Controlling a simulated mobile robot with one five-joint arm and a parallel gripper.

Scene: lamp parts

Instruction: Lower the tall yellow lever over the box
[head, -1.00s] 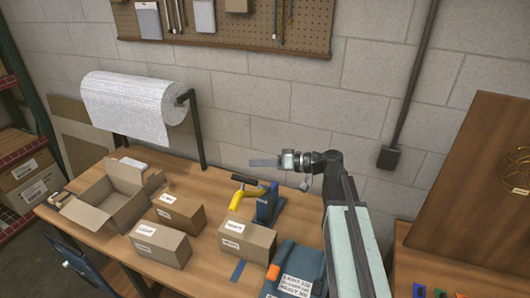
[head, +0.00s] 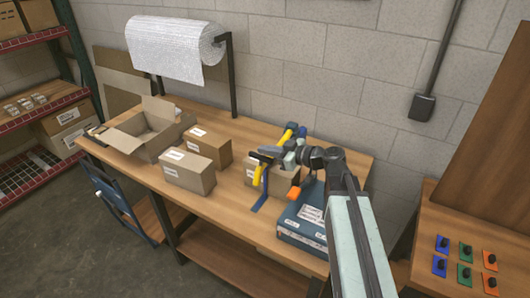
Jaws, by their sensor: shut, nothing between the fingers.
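The yellow lever (head: 286,135) shows behind my gripper, rising at a slant next to blue parts of its stand. A second yellow piece (head: 257,175) hangs below my fingers, in front of the box's left part. My gripper hides how the two yellow pieces join. The brown box (head: 283,181) stands on the bench below my gripper, partly covered by it. My gripper (head: 263,156) is shut and empty, pointing left above the box. I cannot tell whether it touches the lever.
A blue strip (head: 262,197) lies before the box. A blue case (head: 303,226) with an orange part (head: 293,196) is to the right. Two closed cartons (head: 188,173) and an open carton (head: 150,132) stand left. A bubble-wrap roll (head: 173,50) is behind. The bench's front edge is bare.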

